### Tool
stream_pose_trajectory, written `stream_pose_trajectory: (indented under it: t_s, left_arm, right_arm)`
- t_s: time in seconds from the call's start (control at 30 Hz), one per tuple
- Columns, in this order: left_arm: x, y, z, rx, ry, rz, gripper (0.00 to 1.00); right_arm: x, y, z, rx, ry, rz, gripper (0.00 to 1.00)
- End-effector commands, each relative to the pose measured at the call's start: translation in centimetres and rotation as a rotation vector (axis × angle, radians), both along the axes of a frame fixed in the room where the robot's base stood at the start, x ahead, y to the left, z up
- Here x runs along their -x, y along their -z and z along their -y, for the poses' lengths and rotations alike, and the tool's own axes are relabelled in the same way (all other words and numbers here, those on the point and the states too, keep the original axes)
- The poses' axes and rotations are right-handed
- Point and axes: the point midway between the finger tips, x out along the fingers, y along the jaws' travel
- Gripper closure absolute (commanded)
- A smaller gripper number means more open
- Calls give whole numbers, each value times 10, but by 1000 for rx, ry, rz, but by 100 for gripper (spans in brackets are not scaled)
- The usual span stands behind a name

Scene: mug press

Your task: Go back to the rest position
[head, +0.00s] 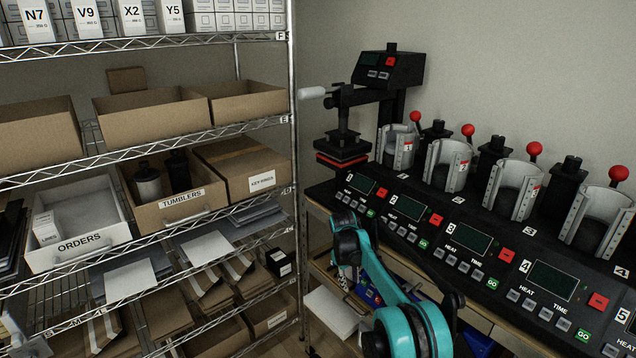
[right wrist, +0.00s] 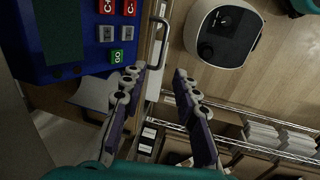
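My right arm is teal and black and comes in from the bottom of the head view. My left gripper is not clearly seen in either view.
A wire shelf with an orders bin (head: 85,262), a tumblers box (head: 180,213) and other cartons stands at left. The bench at right carries a row of mug presses (head: 448,165). A blue control box (right wrist: 75,45) and a white round machine (right wrist: 222,32) are below.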

Motion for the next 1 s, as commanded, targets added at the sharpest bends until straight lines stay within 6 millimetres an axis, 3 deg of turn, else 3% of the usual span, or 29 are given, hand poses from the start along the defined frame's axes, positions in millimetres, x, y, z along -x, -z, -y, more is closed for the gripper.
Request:
stream_pose_trajectory:
  t_s: [0.17,0.27,0.4,0.53,0.77,1.0]
  left_arm:
    - [0,0,0,0,0,0,6]
    - [0,0,0,0,0,0,6]
    - [0,0,0,0,0,0,6]
    - [0,0,0,0,0,0,6]
    - [0,0,0,0,0,0,6]
    - [0,0,0,0,0,0,6]
  right_arm:
    - [31,-53,7,-30,54,58,70]
    - [59,-88,12,-55,99,107,70]
    - [107,-126,18,-93,162,174,70]
    - [156,-152,24,-129,222,236,70]
    - [251,-167,30,-202,327,342,70]
    - [345,-146,34,-284,436,447,70]
